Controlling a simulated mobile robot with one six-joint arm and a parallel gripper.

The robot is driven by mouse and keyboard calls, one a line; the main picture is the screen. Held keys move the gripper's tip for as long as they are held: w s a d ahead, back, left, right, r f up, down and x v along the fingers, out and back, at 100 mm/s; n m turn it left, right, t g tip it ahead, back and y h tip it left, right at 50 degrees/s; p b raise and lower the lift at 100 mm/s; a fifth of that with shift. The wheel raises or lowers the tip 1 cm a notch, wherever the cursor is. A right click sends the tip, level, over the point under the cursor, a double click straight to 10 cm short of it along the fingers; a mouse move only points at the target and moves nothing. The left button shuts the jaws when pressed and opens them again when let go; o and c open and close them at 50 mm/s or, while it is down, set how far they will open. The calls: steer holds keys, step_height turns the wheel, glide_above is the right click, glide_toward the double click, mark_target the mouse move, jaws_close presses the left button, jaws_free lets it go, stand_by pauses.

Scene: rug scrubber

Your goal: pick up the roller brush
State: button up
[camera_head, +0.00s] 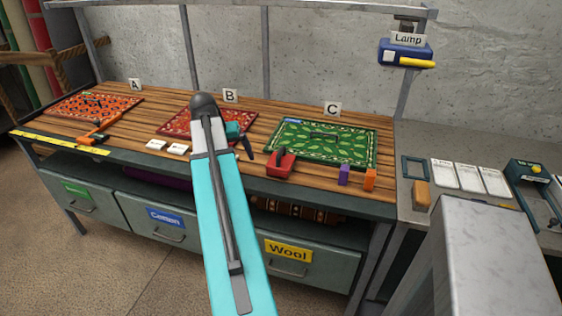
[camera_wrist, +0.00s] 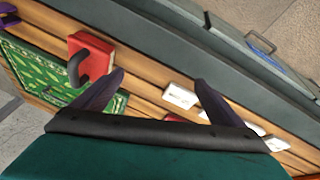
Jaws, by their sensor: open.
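I cannot say for certain which tool is the roller brush. An orange tool with a dark part (camera_head: 93,138) lies at the bench's left front edge, by rug A; it is small and its shape is unclear. A red block with a dark looped handle (camera_head: 281,163) sits in front of the green rug; in the wrist view this red block (camera_wrist: 92,52) is left of my fingers. My gripper (camera_head: 245,147) is teal with dark fingers, above the bench between rugs B and C. In the wrist view my gripper (camera_wrist: 158,88) is open with nothing between its fingers. My arm hides part of rug B.
The wooden bench (camera_head: 255,172) holds orange rug A (camera_head: 95,108), red rug B (camera_head: 180,124) and green rug C (camera_head: 320,143). White cards (camera_head: 178,149), a purple block (camera_head: 344,174) and an orange block (camera_head: 369,179) stand along the front. A blue lamp box (camera_head: 405,52) hangs upper right.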

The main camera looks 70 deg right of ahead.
mark_target(280, 163)
steer(key=s+d+r+m, duration=0.1)
steer(key=s+d+r, duration=0.2)
steer(key=s, duration=0.3)
steer(key=s+d+r+m+g, duration=0.1)
steer(key=s+d+r+m, duration=0.1)
steer(key=s+d+r, duration=0.2)
steer(key=shift+s+r, duration=0.3)
steer(key=shift+s, duration=0.6)
steer(key=shift+f, duration=0.1)
steer(key=shift+p+x, duration=0.65)
steer(key=shift+x, duration=3.55)
steer(key=shift+d, duration=0.1)
steer(key=shift+p+x, duration=0.9)
steer(key=shift+x, duration=1.65)
steer(key=shift+s+d, duration=0.1)
steer(key=shift+d, duration=0.05)
steer(key=c, duration=1.4)
